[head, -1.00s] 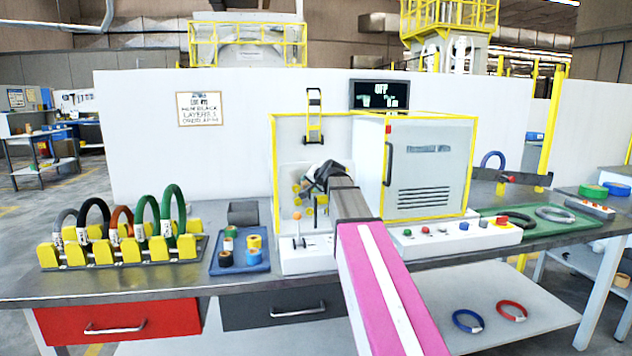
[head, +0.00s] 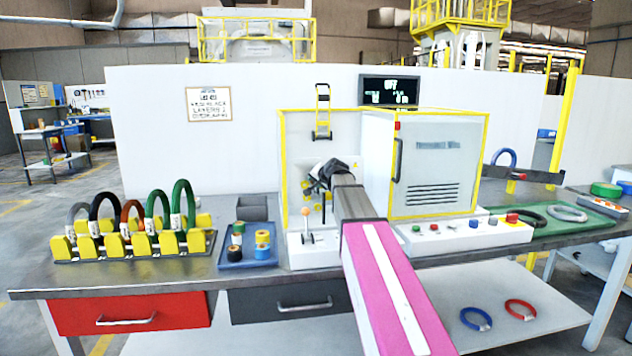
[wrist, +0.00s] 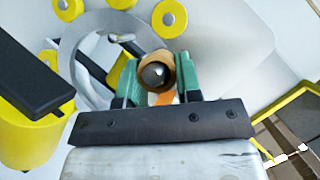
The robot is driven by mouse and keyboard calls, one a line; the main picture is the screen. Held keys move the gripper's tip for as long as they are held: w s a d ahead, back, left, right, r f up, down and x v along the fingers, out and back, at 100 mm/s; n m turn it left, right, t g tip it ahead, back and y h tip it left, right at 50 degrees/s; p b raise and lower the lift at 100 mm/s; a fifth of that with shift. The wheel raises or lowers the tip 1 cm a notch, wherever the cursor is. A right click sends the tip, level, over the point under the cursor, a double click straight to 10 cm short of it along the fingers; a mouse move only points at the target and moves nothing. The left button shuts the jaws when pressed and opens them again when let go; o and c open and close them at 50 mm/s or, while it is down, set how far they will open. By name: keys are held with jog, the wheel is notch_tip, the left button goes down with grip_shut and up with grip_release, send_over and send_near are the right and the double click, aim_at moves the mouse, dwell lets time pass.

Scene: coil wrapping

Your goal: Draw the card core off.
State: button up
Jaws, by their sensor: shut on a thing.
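In the wrist view, the card core (wrist: 143,75) is a short brown tube with a grey round pin end (wrist: 154,74) showing in its bore. The green fingertips of my gripper (wrist: 158,88) are shut on it, one on each side. I cannot tell how far the core sits along the pin. In the head view, my gripper (head: 328,171) is inside the open left bay of the yellow-framed wrapping machine (head: 282,180). My own arm hides the core there.
Yellow rollers (wrist: 168,18) and a grey ring (wrist: 88,40) surround my gripper closely. A black bar (wrist: 28,75) is at left. On the bench are a rack of coils (head: 140,245), a blue tape tray (head: 232,258) and a green mat (head: 540,232).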

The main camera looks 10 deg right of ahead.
jog(key=c, duration=0.4)
jog(key=shift+o, duration=0.2)
jog(key=shift+s, duration=0.15)
jog(key=s, duration=0.7)
dwell(1.0)
